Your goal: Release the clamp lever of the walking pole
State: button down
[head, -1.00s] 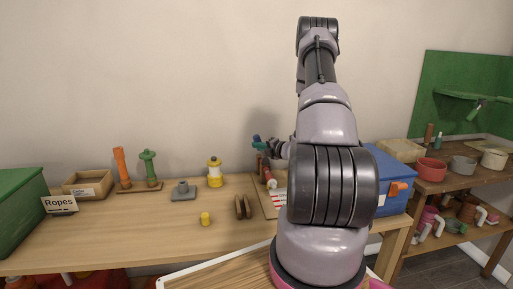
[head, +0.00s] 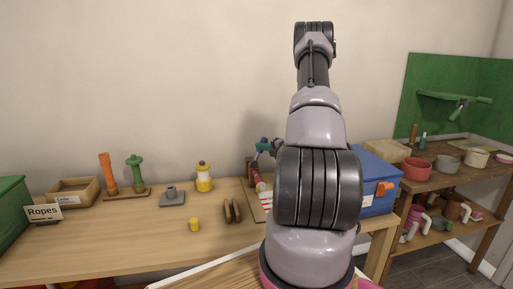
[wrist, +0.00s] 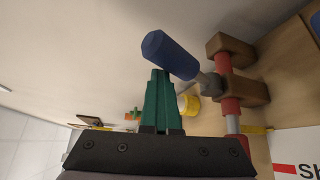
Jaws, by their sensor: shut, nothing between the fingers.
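The walking pole is a red shaft (wrist: 229,106) held in a brown wooden bracket (wrist: 246,88) in the wrist view. Its clamp lever (wrist: 170,55) has a thick blue handle and a grey pivot at the shaft, and sticks out to the upper left. My gripper (wrist: 158,74) has green fingers, shut and empty. Their tips show just below the blue handle; I cannot tell whether they touch it. In the head view the red shaft (head: 256,178) stands at the back of the bench, with my gripper (head: 264,146) beside its top. The lever is hard to make out there.
A blue box (head: 372,182) stands right of the pole, partly behind my arm. A yellow lantern-like item (head: 203,178), a grey block (head: 172,197) and a small yellow cylinder (head: 194,224) stand to the left. The wall is close behind.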

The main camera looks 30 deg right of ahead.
jog(key=shift+s+d+f, duration=0.1)
jog(key=shift+d+f, duration=0.05)
jog(key=shift+d, duration=0.25)
jog(key=shift+s+d+f, duration=0.1)
jog(key=shift+s+d, duration=0.15)
jog(key=shift+d, duration=0.05)
jog(key=v, duration=1)
jog(key=shift+a, duration=0.25)
